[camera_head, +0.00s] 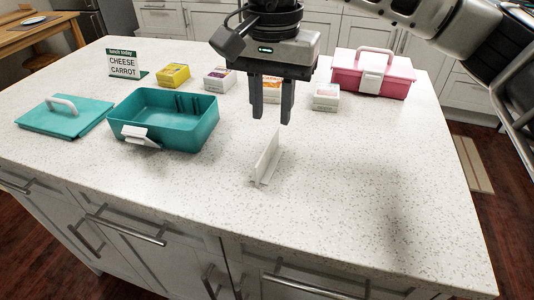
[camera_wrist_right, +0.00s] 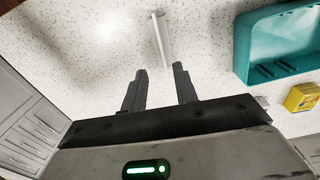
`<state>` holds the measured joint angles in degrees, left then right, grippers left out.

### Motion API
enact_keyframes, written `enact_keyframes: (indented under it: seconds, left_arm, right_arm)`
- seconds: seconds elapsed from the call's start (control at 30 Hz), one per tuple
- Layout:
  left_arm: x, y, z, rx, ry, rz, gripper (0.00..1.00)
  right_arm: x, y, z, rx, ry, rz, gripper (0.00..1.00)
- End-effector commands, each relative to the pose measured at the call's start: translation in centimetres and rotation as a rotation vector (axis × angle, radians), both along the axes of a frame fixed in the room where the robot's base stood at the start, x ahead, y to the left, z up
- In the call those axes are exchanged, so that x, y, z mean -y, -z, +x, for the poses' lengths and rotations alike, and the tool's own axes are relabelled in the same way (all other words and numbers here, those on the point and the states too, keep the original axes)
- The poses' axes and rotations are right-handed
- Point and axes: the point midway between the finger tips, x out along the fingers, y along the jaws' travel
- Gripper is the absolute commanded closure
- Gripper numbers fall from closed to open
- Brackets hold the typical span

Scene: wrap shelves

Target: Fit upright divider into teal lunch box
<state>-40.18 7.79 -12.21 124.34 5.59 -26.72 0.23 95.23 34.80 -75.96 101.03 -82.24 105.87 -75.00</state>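The white upright divider (camera_head: 266,160) stands on its flat base on the speckled counter, right of the teal lunch box. The open teal lunch box (camera_head: 163,137) has a white latch at the front and small dark slots on its inner far wall; it looks empty. Its teal lid (camera_head: 62,122) with a white handle lies to the left. My right gripper (camera_head: 271,120) is open and empty, pointing down above the divider. In the right wrist view the divider (camera_wrist_right: 162,40) lies beyond and between the fingertips (camera_wrist_right: 160,69), apart from them. My left gripper is not in view.
A yellow box (camera_head: 173,75), several small white boxes (camera_head: 326,97) and a pink lunch box (camera_head: 373,75) stand along the back. The counter (camera_head: 350,190) is clear at the front and right.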

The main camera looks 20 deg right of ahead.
Motion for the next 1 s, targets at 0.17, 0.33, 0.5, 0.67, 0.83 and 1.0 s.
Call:
enact_keyframes:
  seconds: [0.17, 0.33, 0.5, 0.67, 0.83, 1.0]
  left_arm:
    - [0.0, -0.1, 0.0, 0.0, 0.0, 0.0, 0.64]
    - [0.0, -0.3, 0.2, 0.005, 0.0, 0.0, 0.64]
    - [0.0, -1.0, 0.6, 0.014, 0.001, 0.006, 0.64]
    - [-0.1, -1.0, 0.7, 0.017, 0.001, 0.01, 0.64]
    - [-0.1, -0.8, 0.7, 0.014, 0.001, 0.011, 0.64]
    - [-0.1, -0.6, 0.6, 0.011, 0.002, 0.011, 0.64]
  right_arm:
    - [0.0, 2.5, 0.0, 0.0, 0.0, 0.0, 0.71]
    - [-0.1, 3.5, -0.1, -0.001, 0.0, -0.001, 0.71]
    - [-0.5, 5.9, -0.3, -0.003, -0.001, 0.0, 0.71]
    - [-0.5, 7.9, -0.2, -0.001, 0.001, 0.0, 0.71]
    - [-0.5, 8.3, -0.2, 0.002, 0.0, 0.001, 0.71]
    - [-0.5, 8.3, -0.2, 0.002, 0.0, 0.001, 0.85]
